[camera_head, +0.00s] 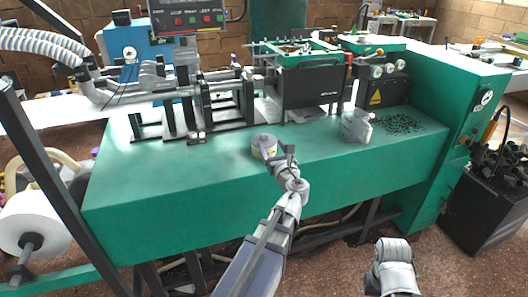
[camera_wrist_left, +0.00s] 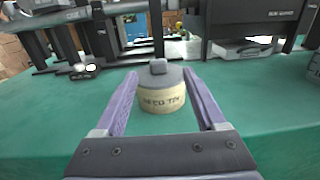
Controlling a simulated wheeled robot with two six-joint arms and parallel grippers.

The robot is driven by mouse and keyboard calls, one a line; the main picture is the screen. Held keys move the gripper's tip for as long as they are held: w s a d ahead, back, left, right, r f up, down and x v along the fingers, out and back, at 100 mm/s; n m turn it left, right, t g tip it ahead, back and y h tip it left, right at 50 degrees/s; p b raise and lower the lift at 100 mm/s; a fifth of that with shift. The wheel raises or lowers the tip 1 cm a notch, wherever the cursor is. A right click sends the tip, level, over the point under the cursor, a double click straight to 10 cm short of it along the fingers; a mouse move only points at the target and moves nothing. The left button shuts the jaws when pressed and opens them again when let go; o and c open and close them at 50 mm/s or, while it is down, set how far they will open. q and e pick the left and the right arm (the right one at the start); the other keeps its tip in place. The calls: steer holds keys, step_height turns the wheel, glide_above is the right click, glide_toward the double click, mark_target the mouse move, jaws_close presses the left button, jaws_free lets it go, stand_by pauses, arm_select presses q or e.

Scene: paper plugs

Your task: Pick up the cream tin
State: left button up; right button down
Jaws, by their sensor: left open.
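The cream tin (camera_head: 262,147) stands upright on the green machine top near its front edge. In the left wrist view the tin (camera_wrist_left: 162,100) is a short cream cylinder with dark lettering and a grey lid with a knob. My left gripper (camera_head: 277,151) is open at the tin, from the front. In the wrist view its two purple fingers (camera_wrist_left: 160,78) show one on each side of the tin, with gaps; I see no grip on it.
The green machine top (camera_head: 200,180) is clear left of the tin. Black frames and rollers (camera_head: 220,100) stand behind it. A pale grey object (camera_head: 356,127) and a pile of black bits (camera_head: 402,123) lie to the right. A paper roll (camera_head: 32,222) hangs at the left.

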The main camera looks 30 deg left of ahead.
mark_target(266, 136)
arm_select(q)
steer(key=x, duration=0.6)
steer(key=shift+f, duration=0.1)
steer(key=shift+f+b+x, duration=0.2)
steer(key=shift+x, duration=1.1)
steer(key=shift+f+b+x, duration=0.15)
steer(key=shift+b+x, duration=0.05)
steer(key=shift+x, duration=1.1)
steer(key=shift+s+a, duration=0.1)
steer(key=shift+s, duration=0.1)
steer(key=shift+c, duration=0.2)
jaws_close()
